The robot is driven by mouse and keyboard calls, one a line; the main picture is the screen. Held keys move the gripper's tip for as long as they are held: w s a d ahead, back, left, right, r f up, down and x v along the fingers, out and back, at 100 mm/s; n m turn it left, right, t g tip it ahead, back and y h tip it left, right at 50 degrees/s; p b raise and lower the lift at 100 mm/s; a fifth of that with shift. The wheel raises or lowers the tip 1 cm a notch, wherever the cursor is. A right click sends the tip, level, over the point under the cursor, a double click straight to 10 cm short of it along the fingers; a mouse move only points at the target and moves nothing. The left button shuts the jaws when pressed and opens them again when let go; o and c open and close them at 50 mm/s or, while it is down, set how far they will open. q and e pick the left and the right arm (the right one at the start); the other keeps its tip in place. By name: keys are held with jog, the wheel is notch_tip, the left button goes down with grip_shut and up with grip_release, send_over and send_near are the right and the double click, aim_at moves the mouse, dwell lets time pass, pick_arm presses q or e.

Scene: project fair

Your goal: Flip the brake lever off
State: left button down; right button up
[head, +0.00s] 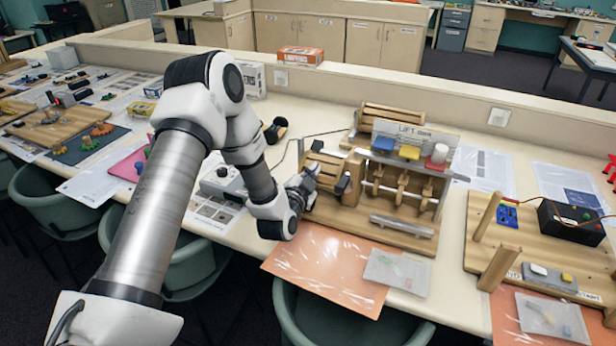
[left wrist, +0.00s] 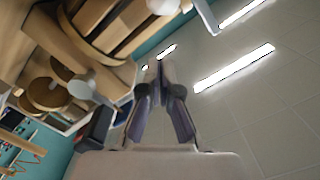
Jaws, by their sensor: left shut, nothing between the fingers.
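A wooden lift model (head: 395,190) stands on a wooden base on the table. It has a lettered sign, wooden cams and blue, yellow and white pieces on top. A small dark block (head: 343,184) on its left end may be the brake lever's handle; I cannot be sure. My left gripper (head: 309,176) is at the model's left end, just left of that block. In the left wrist view its fingers (left wrist: 158,72) are together and hold nothing. A dark block (left wrist: 95,127) shows beside them, apart from the fingers. Whether the gripper touches the model is unclear in the head view.
An orange sheet (head: 325,268) and a clear bag (head: 397,271) lie in front of the model. A grey box (head: 222,183) with a cable is to its left. Another wooden board (head: 480,235) with a black box stands to the right. A low wall runs behind.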

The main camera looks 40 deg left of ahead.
pick_arm(q)
jog(key=b+v, duration=0.1)
jog(key=v, duration=0.7)
jog(key=shift+s+b, duration=0.35)
jog(key=shift+s, duration=0.05)
pick_arm(e)
notch_tip(320, 180, down, 3)
jog(key=shift+r, duration=0.15)
pick_arm(q)
jog(key=shift+a+f, duration=0.1)
jog(key=shift+f, duration=0.1)
pick_arm(e)
jog(key=shift+a, duration=0.15)
jog(key=shift+s, duration=0.1)
